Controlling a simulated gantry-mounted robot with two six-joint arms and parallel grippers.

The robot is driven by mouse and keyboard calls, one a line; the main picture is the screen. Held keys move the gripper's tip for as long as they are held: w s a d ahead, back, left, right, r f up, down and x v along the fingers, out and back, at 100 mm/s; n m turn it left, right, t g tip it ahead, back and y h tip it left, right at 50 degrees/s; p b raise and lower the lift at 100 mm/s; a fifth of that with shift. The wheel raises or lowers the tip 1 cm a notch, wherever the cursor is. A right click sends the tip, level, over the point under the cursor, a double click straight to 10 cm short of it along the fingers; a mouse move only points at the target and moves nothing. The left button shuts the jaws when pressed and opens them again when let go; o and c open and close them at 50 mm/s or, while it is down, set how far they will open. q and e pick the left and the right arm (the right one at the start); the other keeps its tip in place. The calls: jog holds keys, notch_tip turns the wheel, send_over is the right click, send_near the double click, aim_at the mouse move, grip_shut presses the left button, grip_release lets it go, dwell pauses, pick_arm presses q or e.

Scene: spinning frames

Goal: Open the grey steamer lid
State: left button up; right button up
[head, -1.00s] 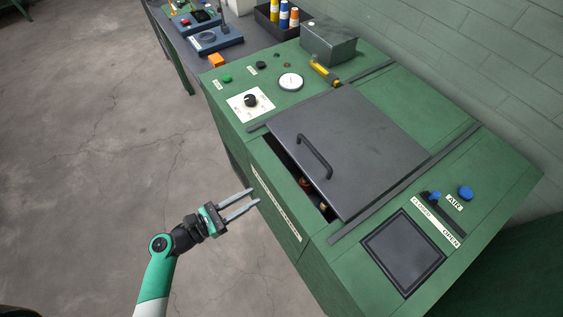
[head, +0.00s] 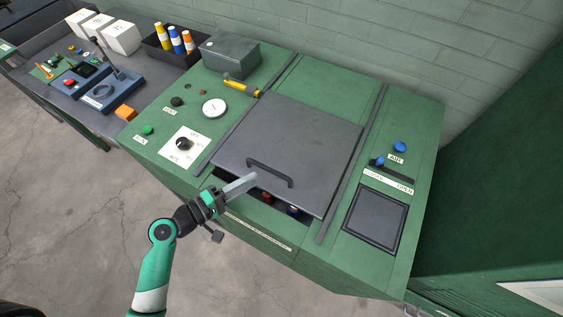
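The grey steamer lid (head: 300,146) is a flat dark plate on top of the green machine. It sits between two dark rails, with a gap along its front edge through which small items show inside. Its black bar handle (head: 270,172) stands near the front edge. My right gripper is not in view.
The green machine (head: 408,118) carries a dial gauge (head: 214,107), a knob (head: 184,143), blue knobs (head: 399,147) and a dark square panel (head: 375,219). A grey bench (head: 33,84) stands at the left. Open floor lies in front.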

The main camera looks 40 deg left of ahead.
aim_at(278, 170)
pick_arm(q)
jog(key=b+x, duration=0.1)
jog(key=x, duration=0.9)
jog(key=shift+w, duration=0.3)
grip_shut()
dwell(0.8)
